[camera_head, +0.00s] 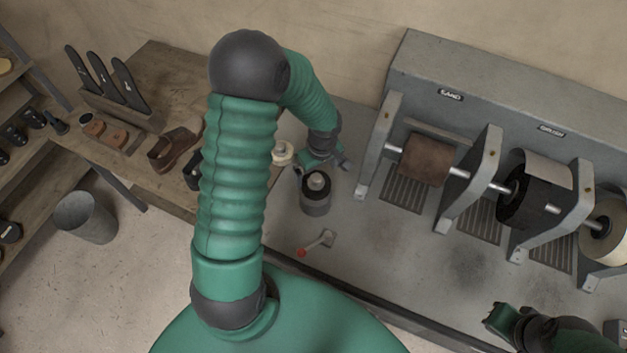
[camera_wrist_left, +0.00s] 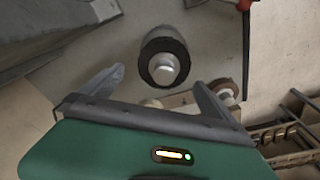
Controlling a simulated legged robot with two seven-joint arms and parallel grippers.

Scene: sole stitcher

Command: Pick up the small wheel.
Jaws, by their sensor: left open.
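A small cream round piece (camera_head: 281,153), which looks like the small wheel, sits at the bench's right end, left of my left gripper (camera_head: 325,164). In the left wrist view, small pale and brown round parts show by the fingers; the brown one (camera_wrist_left: 224,88) is beside the right finger. A dark cylinder with a metal top (camera_head: 316,190) stands just below the gripper; it also shows in the wrist view (camera_wrist_left: 163,62), beyond the fingertips. My left gripper (camera_wrist_left: 158,84) is open with nothing between its fingers. My right gripper (camera_head: 497,320) is partly in view at the lower right; its fingers are unclear.
A grey machine with a brown roller (camera_head: 425,160) and a black brush (camera_head: 522,200) stands on the right. A red-knobbed lever (camera_head: 315,245) is in front of the cylinder. A wooden bench (camera_head: 150,65) holds shoes and tools. A grey bucket (camera_head: 86,218) stands on the floor.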

